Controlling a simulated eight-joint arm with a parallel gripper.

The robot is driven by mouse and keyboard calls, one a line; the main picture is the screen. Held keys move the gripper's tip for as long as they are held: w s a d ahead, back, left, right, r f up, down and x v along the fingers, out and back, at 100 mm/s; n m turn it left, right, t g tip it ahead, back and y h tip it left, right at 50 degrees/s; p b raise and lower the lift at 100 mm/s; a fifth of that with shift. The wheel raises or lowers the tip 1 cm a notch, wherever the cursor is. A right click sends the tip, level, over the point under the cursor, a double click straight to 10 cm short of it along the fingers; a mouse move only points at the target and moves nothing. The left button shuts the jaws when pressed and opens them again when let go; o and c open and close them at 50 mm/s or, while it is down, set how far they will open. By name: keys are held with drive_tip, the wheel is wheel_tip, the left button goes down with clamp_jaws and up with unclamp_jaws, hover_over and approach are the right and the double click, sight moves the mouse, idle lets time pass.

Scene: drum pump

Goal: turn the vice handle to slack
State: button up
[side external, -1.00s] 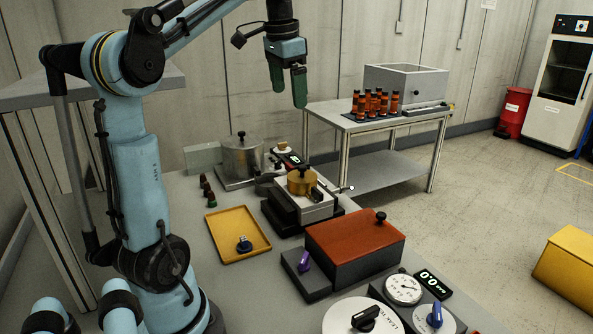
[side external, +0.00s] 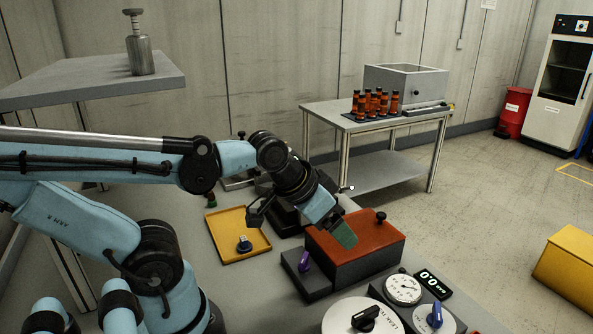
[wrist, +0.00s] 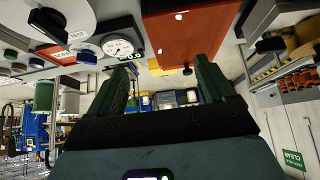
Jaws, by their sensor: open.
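My gripper (side external: 343,235) is open and empty, pointing down to the right over the red-topped box. Its two green fingers stand apart in the wrist view (wrist: 162,78). The vice is mostly hidden behind my arm in the side view; part of its dark base (side external: 288,221) shows. The pale tip of the vice handle (side external: 350,188) shows just right of my wrist, apart from the fingers. The brass part (wrist: 302,35) on the vice appears at the right edge of the wrist view. The handle's angle cannot be told.
The red-topped box (side external: 365,245) stands directly under my gripper. A yellow tray (side external: 228,246) with a small knob lies to the left. A gauge and dials (side external: 404,289) are at the front. A side table (side external: 345,122) with several orange-brown bottles stands behind.

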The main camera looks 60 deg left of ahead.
drive_tip(key=shift+n+g, duration=0.3)
drive_tip(key=shift+g, duration=0.3)
drive_tip(key=w+a+r, duration=0.5)
drive_tip(key=shift+w, duration=0.35)
drive_tip(key=c, duration=1)
drive_tip(key=shift+g, duration=0.4)
drive_tip(key=w+a, duration=0.1)
drive_tip(key=a, duration=0.1)
drive_tip(key=w+a+r, duration=0.1)
drive_tip(key=w+a, duration=0.1)
drive_tip(key=w+a+r, duration=0.1)
drive_tip(key=w+a, duration=0.1)
drive_tip(key=shift+a+r, duration=0.1)
drive_tip(key=shift+a, duration=0.15)
clamp_jaws()
drive_tip(key=h, duration=0.2)
hover_over(342, 189)
drive_tip(key=d, duration=0.2)
wheel_tip(342, 189, down, 14)
drive_tip(key=shift+s+a+r+g, duration=0.2)
drive_tip(key=shift+s+a+g, duration=0.05)
drive_tip(key=shift+s+g, duration=0.05)
